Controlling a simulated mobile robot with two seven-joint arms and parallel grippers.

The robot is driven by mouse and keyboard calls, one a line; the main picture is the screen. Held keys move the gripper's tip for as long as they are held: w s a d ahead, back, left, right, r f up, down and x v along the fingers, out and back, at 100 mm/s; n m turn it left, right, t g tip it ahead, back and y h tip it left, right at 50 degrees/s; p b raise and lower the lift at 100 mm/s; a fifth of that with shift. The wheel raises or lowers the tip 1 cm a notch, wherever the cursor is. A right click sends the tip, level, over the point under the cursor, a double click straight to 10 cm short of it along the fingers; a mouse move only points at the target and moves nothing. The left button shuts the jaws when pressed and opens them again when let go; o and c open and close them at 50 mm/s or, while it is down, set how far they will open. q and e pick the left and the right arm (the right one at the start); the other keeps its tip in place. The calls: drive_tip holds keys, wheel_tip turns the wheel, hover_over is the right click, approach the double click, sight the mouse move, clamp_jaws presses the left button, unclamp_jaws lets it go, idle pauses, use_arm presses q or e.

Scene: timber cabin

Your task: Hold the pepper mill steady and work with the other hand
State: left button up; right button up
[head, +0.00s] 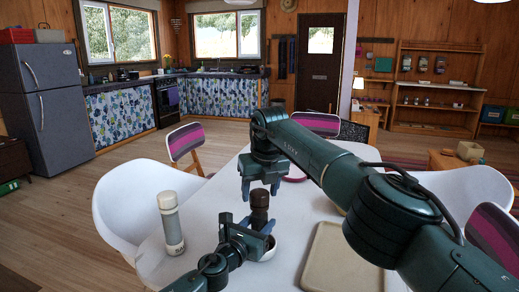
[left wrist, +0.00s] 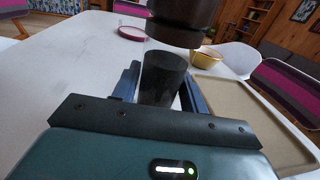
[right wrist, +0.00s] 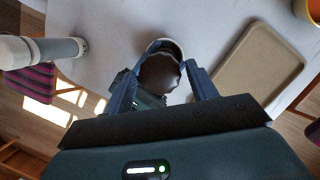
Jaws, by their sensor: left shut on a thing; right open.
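The pepper mill (head: 259,201) is dark brown and stands upright over the white table. Its dark body (left wrist: 163,72) is between the fingers of my left gripper (head: 248,224), which is shut on it low down. In the left wrist view its wider brown head shows above the body. My right gripper (head: 261,187) is open, pointing down just above the mill's top. In the right wrist view the round brown top (right wrist: 160,73) lies between its spread fingers, with gaps visible at the sides. The mill's foot is hidden by my left gripper.
A white bowl (head: 267,251) is close beside the mill. A pink plate (left wrist: 132,33) and a yellow bowl (left wrist: 206,60) are farther back.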

drive_tip(key=shift+c, duration=0.4)
drive_tip(key=c, duration=0.6)
drive_tip(key=shift+o, duration=0.2)
drive_tip(key=shift+a+m+h, duration=0.1)
drive_tip(key=shift+m+h, duration=0.3)
drive_tip(key=shift+m, duration=1)
drive_tip(key=shift+s, duration=0.1)
drive_tip(key=o, duration=0.6)
drive_tip(key=shift+o, duration=0.4)
